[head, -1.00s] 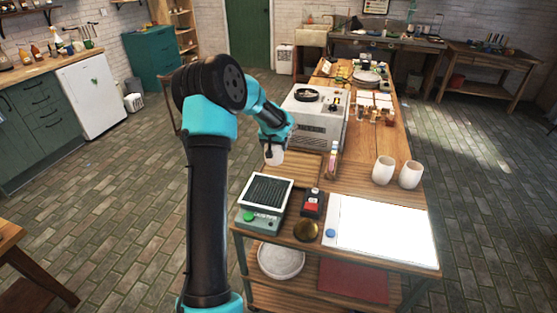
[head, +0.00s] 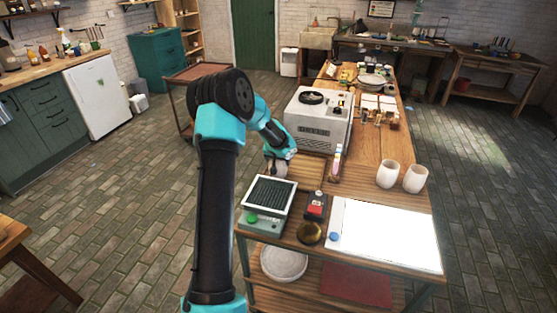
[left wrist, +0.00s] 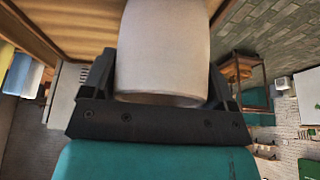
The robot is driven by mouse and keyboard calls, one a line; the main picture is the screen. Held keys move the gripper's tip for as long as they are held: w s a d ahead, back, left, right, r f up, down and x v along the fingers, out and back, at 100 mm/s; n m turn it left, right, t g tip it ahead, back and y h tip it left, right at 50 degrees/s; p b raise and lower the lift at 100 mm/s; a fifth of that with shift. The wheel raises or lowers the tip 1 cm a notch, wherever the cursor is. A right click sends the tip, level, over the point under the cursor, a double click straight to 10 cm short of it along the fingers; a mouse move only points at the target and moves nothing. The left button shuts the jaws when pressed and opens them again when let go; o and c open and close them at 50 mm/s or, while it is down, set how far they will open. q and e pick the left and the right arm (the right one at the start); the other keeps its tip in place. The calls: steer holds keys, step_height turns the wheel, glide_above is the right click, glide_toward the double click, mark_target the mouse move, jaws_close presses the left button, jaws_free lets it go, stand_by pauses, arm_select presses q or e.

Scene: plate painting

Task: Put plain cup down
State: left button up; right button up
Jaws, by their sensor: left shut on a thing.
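The plain white cup (left wrist: 163,48) is between the fingers of my left gripper (left wrist: 165,85) in the left wrist view. In the head view, my left gripper (head: 279,164) hangs over the left edge of the workbench, beside a wooden board (head: 309,172). The cup is mostly hidden there by the gripper, and I cannot tell whether it touches the surface below. Two other white cups, one (head: 387,174) left of the other (head: 415,179), stand upright at the bench's right side. My right gripper is not in view.
A grey machine (head: 317,120) stands just behind the board. A green-based device with a ribbed top (head: 267,202) is in front of my left gripper.

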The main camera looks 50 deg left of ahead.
arm_select(q)
steer(key=shift+f, duration=0.1)
steer(key=o, duration=1)
steer(key=v, duration=1.2)
steer(key=shift+d, duration=0.1)
